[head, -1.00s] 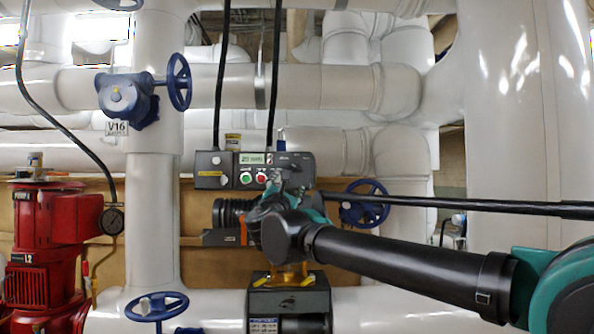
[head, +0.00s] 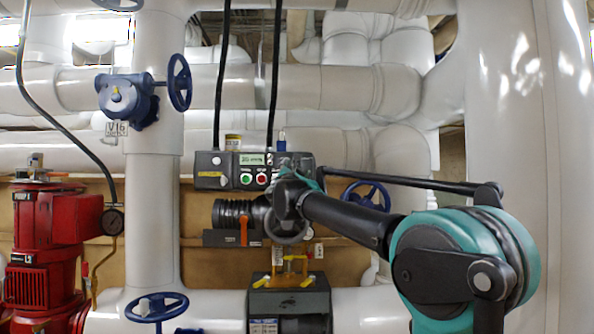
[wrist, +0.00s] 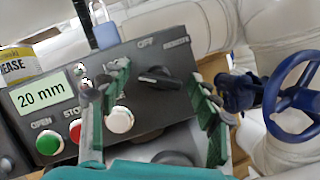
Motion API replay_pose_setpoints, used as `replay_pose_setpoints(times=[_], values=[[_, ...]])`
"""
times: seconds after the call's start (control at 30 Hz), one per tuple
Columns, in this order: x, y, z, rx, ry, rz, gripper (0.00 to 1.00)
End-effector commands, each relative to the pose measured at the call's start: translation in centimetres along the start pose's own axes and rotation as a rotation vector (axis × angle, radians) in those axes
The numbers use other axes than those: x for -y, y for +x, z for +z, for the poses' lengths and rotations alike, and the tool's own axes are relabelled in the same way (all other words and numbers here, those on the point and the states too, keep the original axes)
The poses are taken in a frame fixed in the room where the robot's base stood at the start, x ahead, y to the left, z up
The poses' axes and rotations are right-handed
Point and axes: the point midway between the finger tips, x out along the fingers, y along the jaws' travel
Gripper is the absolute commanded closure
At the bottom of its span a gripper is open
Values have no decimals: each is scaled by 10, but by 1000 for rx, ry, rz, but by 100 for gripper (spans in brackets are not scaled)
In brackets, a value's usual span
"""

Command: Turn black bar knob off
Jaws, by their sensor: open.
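The black bar knob (wrist: 158,78) sits on the right part of the grey control box (wrist: 125,60) in the wrist view. Its bar lies roughly sideways there, with a label reading OFF above it. My gripper (wrist: 160,84) is open, one green-padded finger on each side of the knob in the picture. I cannot tell whether the fingers touch the knob or how far off they are. In the head view the control box (head: 208,171) shows at the centre, and my arm covers its right part, hiding the knob.
A green button (wrist: 49,142), a red button (wrist: 73,128) and a white button (wrist: 120,120) are on the box near the left finger. A blue handwheel (wrist: 296,95) is to the right.

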Motion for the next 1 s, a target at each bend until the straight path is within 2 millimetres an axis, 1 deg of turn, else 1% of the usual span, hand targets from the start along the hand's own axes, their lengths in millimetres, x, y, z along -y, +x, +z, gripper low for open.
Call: replay_pose_setpoints(times=[0.13,0.37,0.4,0.8,1.0], values=[[0,7,0,0,1,0,38],[0,7,0,0,1,0,38],[0,7,0,0,1,0,39],[0,7,0,0,1,0,88],[0,7,0,0,13,-5,88]])
